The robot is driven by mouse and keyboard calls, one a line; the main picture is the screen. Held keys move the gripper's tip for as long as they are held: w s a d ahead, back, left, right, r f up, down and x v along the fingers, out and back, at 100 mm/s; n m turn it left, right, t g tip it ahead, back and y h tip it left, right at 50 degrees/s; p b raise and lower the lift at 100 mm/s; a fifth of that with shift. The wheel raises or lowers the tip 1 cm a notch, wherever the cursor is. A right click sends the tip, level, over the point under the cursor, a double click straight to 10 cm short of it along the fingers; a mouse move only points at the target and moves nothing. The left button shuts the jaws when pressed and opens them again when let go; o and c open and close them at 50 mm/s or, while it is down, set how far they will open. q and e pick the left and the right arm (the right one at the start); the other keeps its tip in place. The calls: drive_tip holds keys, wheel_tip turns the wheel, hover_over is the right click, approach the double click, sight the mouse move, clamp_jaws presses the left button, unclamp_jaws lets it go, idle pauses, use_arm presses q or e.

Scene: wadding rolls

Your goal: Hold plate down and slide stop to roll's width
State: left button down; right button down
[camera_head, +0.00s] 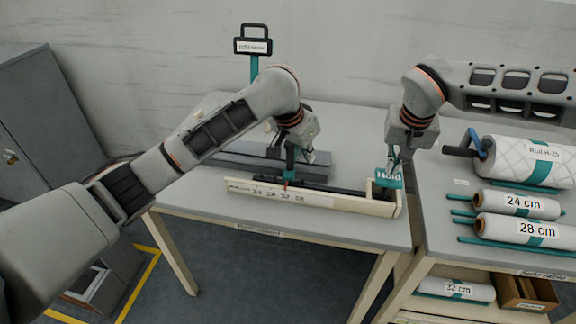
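A low cream fixture (240,187) with a printed number scale lies along the front of the left table. A teal plate marked "Hold" (388,180) sits at the fixture's right end. My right gripper (393,163) points down right at the plate, seemingly touching it; its finger gap is too small to read. A large white roll (530,160) lies on the right table.
Rolls marked 24 cm (518,204) and 28 cm (525,230) lie on the side table. A 32 cm roll (455,289) and a cardboard box (525,292) are on its lower shelf. A grey cabinet (45,120) stands left.

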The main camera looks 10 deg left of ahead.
sight(390, 177)
drive_tip(key=shift+s+x, duration=0.25)
drive_tip(key=shift+x, duration=1.55)
use_arm(q)
drive_tip(key=a, duration=0.9)
use_arm(e)
drive_tip(key=shift+s, duration=0.3)
idle(2.4)
use_arm(q)
drive_tip(key=shift+d, duration=1.35)
use_arm(e)
drive_tip(key=shift+w+r, duration=0.1)
drive_tip(key=shift+r, duration=3.95)
